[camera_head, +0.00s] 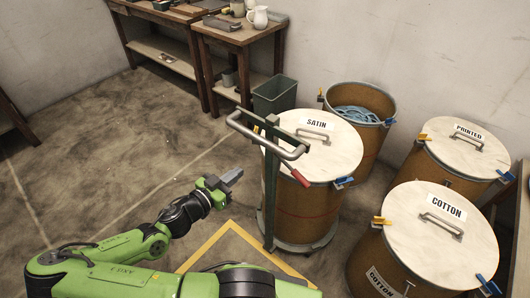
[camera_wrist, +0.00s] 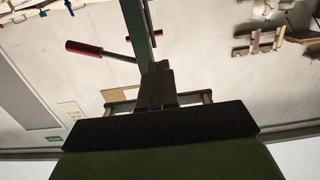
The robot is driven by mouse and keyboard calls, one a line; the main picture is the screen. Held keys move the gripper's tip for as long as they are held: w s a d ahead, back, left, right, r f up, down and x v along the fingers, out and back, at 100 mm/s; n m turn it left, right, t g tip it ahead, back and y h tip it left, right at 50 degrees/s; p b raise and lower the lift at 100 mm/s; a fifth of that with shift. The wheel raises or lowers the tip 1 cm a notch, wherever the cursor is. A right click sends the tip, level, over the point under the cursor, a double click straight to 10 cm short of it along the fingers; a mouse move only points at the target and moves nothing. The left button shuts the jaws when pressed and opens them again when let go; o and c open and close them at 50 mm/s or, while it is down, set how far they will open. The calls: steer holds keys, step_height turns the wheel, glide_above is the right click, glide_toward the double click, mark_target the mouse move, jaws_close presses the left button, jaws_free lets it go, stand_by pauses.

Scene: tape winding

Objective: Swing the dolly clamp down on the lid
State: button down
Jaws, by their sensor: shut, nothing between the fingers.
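The drum labelled SATIN (camera_head: 305,205) stands on a low dolly with a pale wooden lid (camera_head: 335,145) on top. The dolly's green upright post (camera_head: 269,200) rises at the drum's left side and carries a grey handlebar (camera_head: 240,119). The clamp lever, with a red grip (camera_head: 300,178), reaches from the post across the lid's near edge in the picture; I cannot tell whether it touches the lid. The red grip also shows in the wrist view (camera_wrist: 85,47), left of the post (camera_wrist: 138,28). My gripper (camera_head: 233,176) is shut and empty, left of the post and apart from it.
A COTTON drum (camera_head: 430,240) and a PRINTED drum (camera_head: 463,151) stand at the right. An open drum (camera_head: 372,103) with blue material is behind. A green bin (camera_head: 275,95) and wooden workbenches (camera_head: 238,35) stand at the back.

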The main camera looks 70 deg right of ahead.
steer(key=shift+r, duration=0.1)
steer(key=b+x, duration=0.2)
steer(key=x, duration=1.2)
